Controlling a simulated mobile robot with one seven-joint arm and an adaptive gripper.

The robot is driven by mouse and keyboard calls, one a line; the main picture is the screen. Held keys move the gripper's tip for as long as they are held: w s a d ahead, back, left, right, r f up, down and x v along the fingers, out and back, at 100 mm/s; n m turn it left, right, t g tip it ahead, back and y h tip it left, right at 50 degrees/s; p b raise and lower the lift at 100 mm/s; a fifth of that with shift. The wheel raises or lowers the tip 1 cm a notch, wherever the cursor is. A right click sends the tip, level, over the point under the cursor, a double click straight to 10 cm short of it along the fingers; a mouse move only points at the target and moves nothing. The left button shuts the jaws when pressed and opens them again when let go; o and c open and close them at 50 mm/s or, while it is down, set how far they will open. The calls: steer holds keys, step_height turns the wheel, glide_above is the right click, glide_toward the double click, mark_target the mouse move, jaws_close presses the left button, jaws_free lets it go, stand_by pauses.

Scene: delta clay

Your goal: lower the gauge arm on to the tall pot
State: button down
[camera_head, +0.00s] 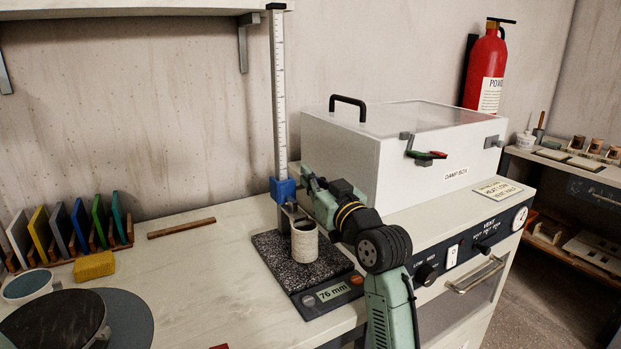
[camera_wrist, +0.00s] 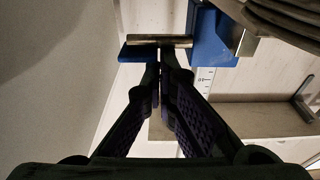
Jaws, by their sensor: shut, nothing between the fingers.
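The pale cylindrical pot (camera_head: 304,244) stands upright on the speckled plate (camera_head: 270,248) of the height gauge. The gauge's blue slider (camera_head: 283,190) sits low on its ruled column (camera_head: 280,100), and the grey gauge arm (camera_head: 293,211) reaches out at the pot's rim. I cannot tell whether arm and rim touch. My gripper (camera_head: 306,180) is beside the slider, above the pot, its fingertips partly hidden. In the wrist view my gripper (camera_wrist: 159,52) is shut and empty, its tips at a grey metal bar (camera_wrist: 160,41) next to the blue slider (camera_wrist: 212,38); contact is unclear.
A readout (camera_head: 332,291) on the gauge base shows 76 mm. The white damp box (camera_head: 385,140) stands close behind and right of my gripper. Coloured tiles in a rack (camera_head: 70,235), a yellow sponge (camera_head: 94,265) and a dark wheel (camera_head: 70,320) are left. Bench between is mostly clear.

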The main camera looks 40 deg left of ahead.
step_height(320, 180, up, 4)
steer(key=p, duration=0.3)
steer(key=b+v, duration=0.3)
steer(key=v, duration=0.6)
steer(key=shift+f, duration=0.15)
steer(key=shift+d, duration=0.1)
